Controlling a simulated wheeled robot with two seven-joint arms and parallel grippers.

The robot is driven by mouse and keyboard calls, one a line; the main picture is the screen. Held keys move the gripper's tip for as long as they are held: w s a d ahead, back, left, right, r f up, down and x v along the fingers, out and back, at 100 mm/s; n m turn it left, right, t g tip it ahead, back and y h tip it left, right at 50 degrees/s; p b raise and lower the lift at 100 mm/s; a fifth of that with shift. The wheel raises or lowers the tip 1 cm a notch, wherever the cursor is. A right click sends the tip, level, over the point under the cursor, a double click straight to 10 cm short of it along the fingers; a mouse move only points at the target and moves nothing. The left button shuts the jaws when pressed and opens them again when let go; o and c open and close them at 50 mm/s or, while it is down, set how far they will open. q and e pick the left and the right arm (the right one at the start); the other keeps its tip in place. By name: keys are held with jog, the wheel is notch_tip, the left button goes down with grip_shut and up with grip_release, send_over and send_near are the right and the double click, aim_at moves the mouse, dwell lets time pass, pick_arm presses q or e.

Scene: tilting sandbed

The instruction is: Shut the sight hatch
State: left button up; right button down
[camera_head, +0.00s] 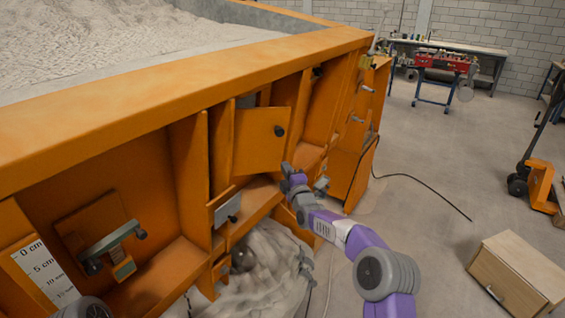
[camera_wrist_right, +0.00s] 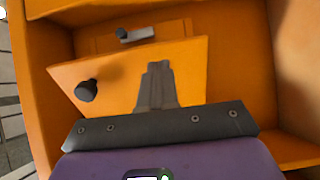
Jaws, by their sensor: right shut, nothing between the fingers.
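The sight hatch looks to be the orange door (camera_head: 262,138) with a black knob (camera_head: 279,131) in the side of the orange sandbed. It stands swung out at an angle, with a dark opening showing beside its upper edge. In the right wrist view the door (camera_wrist_right: 195,72) and its knob (camera_wrist_right: 86,91) lie just ahead. My right gripper (camera_head: 287,170) is shut and empty, below and right of the knob. In the wrist view its closed fingers (camera_wrist_right: 157,82) overlap the door's face; I cannot tell whether they touch it. My left gripper is not in view.
The sandbed's thick orange rim (camera_head: 190,75) and upright ribs frame the bay. A small grey plate (camera_head: 226,207) with a black knob sits below left of the door. A wooden box (camera_head: 515,275) stands on the floor at right.

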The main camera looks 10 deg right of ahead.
aim_at(280, 156)
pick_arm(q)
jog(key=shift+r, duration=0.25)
pick_arm(e)
jog(key=shift+w+a+r, duration=0.15)
jog(key=shift+w, duration=0.85)
jog(key=shift+w+a+r, duration=0.1)
jog(key=shift+w, duration=0.9)
